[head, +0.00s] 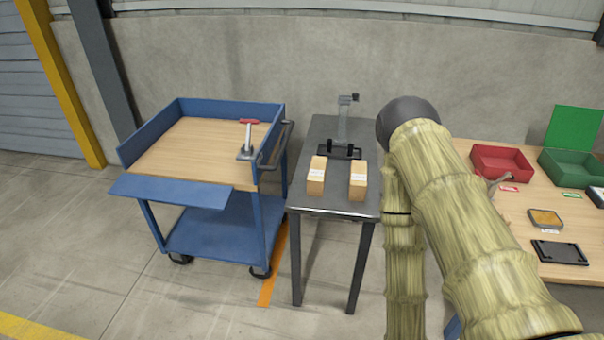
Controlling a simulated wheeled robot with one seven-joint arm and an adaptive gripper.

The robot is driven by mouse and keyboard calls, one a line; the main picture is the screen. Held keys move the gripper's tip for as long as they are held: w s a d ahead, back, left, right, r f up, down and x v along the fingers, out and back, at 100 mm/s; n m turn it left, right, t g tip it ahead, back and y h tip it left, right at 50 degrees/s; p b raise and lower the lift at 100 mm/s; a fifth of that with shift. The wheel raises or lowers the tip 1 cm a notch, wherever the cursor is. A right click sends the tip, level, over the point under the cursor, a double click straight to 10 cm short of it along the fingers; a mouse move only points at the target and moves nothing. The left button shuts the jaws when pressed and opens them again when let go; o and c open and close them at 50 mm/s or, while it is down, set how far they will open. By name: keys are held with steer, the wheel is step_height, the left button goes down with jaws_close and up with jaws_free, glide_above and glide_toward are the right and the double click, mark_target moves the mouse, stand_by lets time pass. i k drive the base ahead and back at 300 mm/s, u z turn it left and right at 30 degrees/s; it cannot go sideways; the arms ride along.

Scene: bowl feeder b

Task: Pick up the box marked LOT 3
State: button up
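Two small tan cardboard boxes stand side by side near the front of a narrow dark grey table (330,205). The left box (315,180) and the right box (358,186) each have a white label on top. The print is too small to read, so I cannot tell which is LOT 3. A gap separates the boxes. My arm, with a bamboo-like surface, fills the right-middle of the head view, right of both boxes. I cannot make out my gripper.
A grey stand (343,125) with a black base is behind the boxes. A blue cart (215,198) holding a red-handled clamp (247,140) stands left. Right, a wooden bench (510,215) carries a red bin (502,162), a green bin (570,168) and small parts.

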mark_target(316, 176)
steer(key=u, duration=2.5)
steer(key=i, duration=0.4)
steer(key=z, duration=2.45)
